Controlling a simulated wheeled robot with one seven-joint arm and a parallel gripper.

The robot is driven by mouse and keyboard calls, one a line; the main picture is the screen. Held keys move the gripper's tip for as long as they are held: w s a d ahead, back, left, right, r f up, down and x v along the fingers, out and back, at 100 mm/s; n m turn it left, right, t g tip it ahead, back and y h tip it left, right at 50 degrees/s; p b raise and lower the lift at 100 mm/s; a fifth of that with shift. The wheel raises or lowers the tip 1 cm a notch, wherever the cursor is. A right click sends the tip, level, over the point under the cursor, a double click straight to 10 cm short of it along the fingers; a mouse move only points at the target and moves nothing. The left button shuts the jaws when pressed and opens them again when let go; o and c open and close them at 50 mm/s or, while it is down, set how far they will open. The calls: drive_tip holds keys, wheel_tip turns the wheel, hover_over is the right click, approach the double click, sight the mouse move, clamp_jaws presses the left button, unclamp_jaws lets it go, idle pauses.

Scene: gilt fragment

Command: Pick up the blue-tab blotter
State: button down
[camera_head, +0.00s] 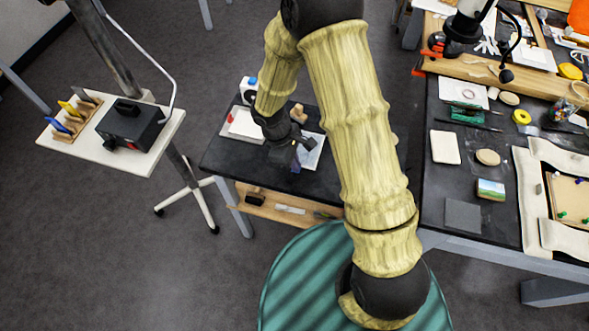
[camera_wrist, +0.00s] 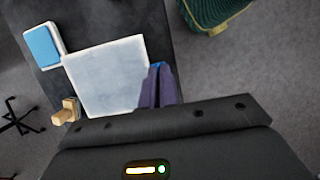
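The blue-tab blotter (camera_wrist: 105,75) is a pale, nearly square sheet with a light rim on the dark table, and it also shows in the head view (camera_head: 312,152). A small piece of blue shows at its edge by my fingertips. My gripper (camera_wrist: 157,82) is at that edge, and in the head view it reaches down over the table (camera_head: 294,158). Its two dark purple fingers are close together, with the blue tab between their tips. The fingers hide most of the tab. I cannot tell whether the blotter is clear of the table.
A wooden knobbed piece (camera_wrist: 66,110) and a blue-topped white block (camera_wrist: 43,45) lie close beside the blotter. A white item with a red mark (camera_head: 242,127) stands left of my gripper. A cluttered bench (camera_head: 440,200) is at right, a small trolley (camera_head: 150,155) at left.

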drive_tip(key=shift+r, duration=0.35)
idle(0.3)
drive_tip(key=w+d+f+m+g+y, duration=0.2)
drive_tip(key=w+d+m, duration=0.6)
drive_tip(key=d+m, duration=0.4)
drive_tip(key=shift+w+f+m+y, duration=0.4)
drive_tip(key=shift+f+m+y, duration=0.2)
drive_tip(key=shift+f+m, duration=0.3)
